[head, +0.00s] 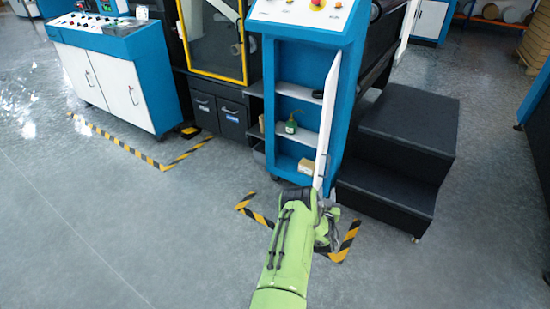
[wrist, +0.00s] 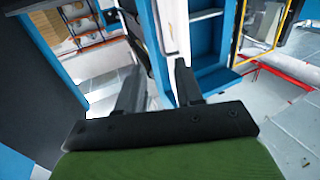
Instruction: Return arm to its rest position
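My green arm (head: 290,250) reaches forward from the bottom of the head view, and its wrist end is low in front of the blue cabinet (head: 347,60). In the wrist view, my gripper (wrist: 158,85) has its two dark fingers spread apart with nothing visibly held between them. In the head view the fingers are hard to make out. A white door panel (head: 328,115) stands open on the cabinet, seen nearly edge-on, just beyond my wrist. I cannot tell whether they touch.
The cabinet's open shelves hold a green bottle (head: 291,122) and a small box (head: 307,166). Black steps (head: 395,150) stand close on the right. A blue and white control console (head: 115,65) is at the left. Yellow-black floor tape (head: 348,240) lies near my arm. The left floor is clear.

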